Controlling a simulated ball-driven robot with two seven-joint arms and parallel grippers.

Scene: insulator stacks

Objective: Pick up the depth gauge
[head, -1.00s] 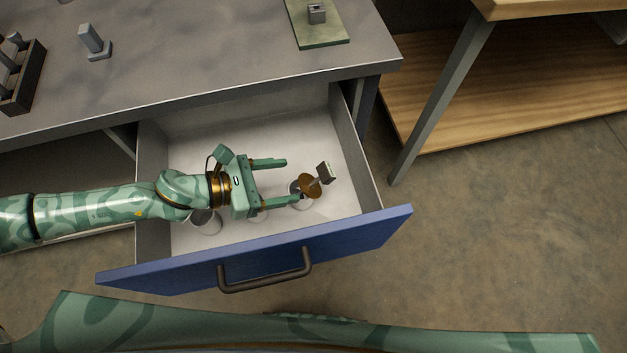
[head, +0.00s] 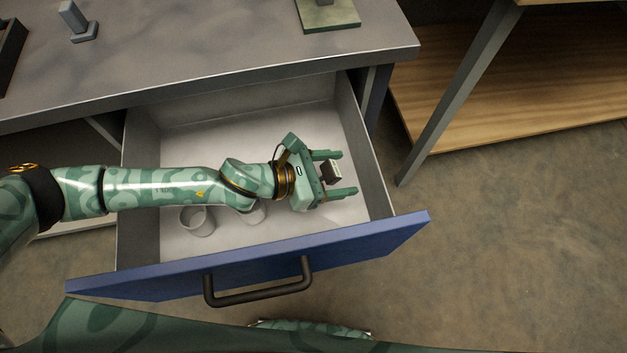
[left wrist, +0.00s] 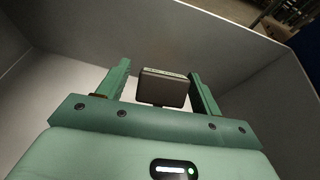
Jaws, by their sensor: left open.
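The depth gauge (head: 331,172) is in the open drawer, in its right part. Only its dark block-shaped head with a pale edge shows clearly; its lower part is hidden. My left gripper (head: 344,172) is inside the drawer, open, with one finger on each side of the head. In the left wrist view the gauge head (left wrist: 163,90) stands between the two green fingers (left wrist: 160,72), with a visible gap at least on the left side. My right gripper is not in view.
The drawer has a blue front (head: 260,265) with a dark handle (head: 258,296). A white ring-shaped cup (head: 197,221) and another round piece (head: 254,212) lie below my arm. The grey tabletop (head: 200,50) overhangs the drawer's back. The drawer floor behind my arm is clear.

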